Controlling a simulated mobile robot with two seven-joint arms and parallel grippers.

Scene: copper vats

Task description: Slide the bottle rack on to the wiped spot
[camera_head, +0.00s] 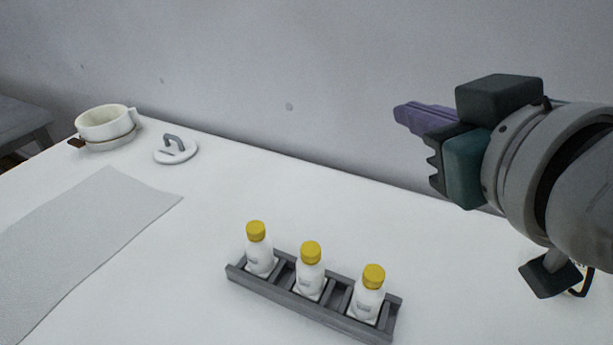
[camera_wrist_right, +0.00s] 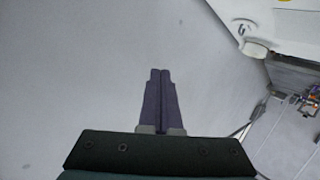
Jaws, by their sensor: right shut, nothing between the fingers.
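The grey bottle rack (camera_head: 288,297) stands on the white table in the head view. It holds three white bottles with yellow caps: a left one (camera_head: 259,254), a middle one (camera_head: 310,277) and a right one (camera_head: 368,302). No marked wiped spot can be made out on the table. My right gripper (camera_head: 398,112) is up at the right, above the table and behind the rack, apart from it. Its purple fingers (camera_wrist_right: 160,98) are shut together and empty in the right wrist view. My left gripper is not in view.
A grey mat or cloth (camera_head: 85,235) lies on the left of the table (camera_head: 205,225). A white cup (camera_head: 103,122) on a saucer and a round white lid with a grey handle (camera_head: 176,151) stand at the back left. The surface between mat and rack is clear. A wall is behind.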

